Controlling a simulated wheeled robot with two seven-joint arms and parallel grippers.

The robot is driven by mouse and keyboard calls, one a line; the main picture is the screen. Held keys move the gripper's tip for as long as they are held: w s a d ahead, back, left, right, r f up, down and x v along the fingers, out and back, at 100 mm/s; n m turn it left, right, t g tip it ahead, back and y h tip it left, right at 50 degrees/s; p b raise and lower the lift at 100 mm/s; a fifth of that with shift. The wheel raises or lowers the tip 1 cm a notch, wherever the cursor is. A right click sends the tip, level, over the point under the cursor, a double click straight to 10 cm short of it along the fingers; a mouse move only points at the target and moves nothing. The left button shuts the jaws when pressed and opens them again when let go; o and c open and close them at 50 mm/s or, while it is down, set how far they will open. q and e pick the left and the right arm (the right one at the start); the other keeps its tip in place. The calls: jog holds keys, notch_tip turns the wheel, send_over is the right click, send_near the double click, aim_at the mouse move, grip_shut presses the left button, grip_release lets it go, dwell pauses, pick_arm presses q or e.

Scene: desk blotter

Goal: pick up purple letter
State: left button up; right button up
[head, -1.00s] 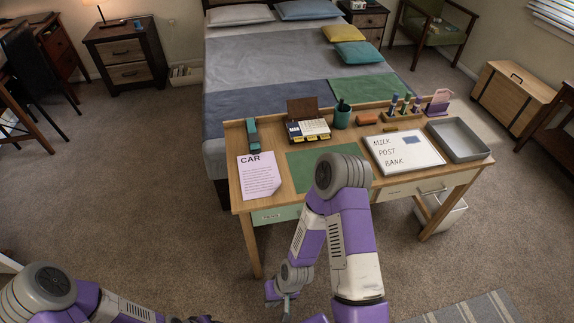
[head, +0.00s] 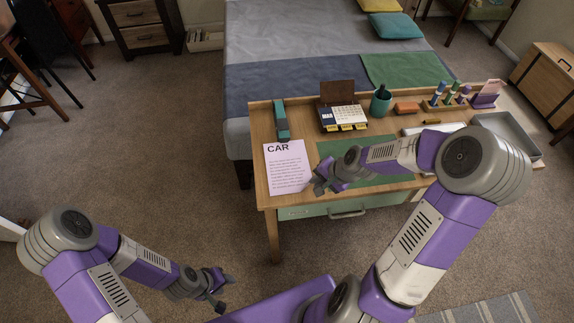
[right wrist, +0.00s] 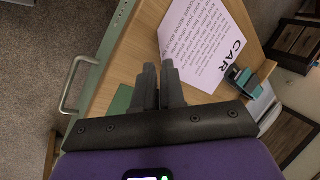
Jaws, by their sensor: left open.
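The purple letter (head: 287,168) is a pale lavender sheet headed CAR, lying on the left part of the desk. It also shows in the right wrist view (right wrist: 205,50), beyond my fingers. My right gripper (head: 316,185) is over the desk just right of the letter's lower right edge. In the right wrist view its two dark fingers (right wrist: 160,68) are close together with nothing visible between them. My left gripper (head: 226,291) is open and empty, low in front of the desk, away from the letter.
A teal stapler (head: 282,120) stands behind the letter. A green mat (head: 385,180) lies to its right, partly under my right arm. A calendar (head: 343,118), a teal cup (head: 380,103) and a grey tray (head: 520,140) stand further along. A drawer handle (head: 348,212) juts from the front.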

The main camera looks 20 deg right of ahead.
aim_at(308, 184)
jog(key=b+x, duration=0.1)
jog(key=x, duration=0.4)
jog(key=shift+a+b, duration=0.1)
jog(key=shift+b, duration=0.3)
jog(key=shift+r, duration=0.1)
grip_shut()
